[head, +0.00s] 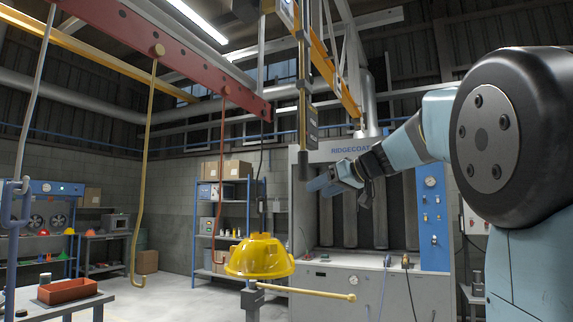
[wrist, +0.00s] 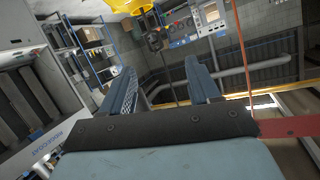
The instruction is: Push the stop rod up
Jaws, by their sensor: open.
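A thin yellow rod with a round knob (head: 310,293), which looks like the stop rod, sticks out to the right in the head view. It slopes slightly down from a dark block on a post, below a yellow helmet-shaped hood (head: 260,258). My gripper (head: 322,184) is up and to the right of the hood, apart from it and from the rod. In the wrist view my gripper (wrist: 163,66) has its two blue fingers spread with nothing between them. The yellow hood (wrist: 130,6) is at that view's top edge; I cannot make out the rod there.
A red rail (head: 165,48) carries hanging hooks, including a yellow one (head: 146,180) and a red one (head: 220,170). A dark and yellow bar (head: 304,90) hangs left of my gripper. A grey booth (head: 345,262) stands behind. An orange tray (head: 67,290) is at lower left.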

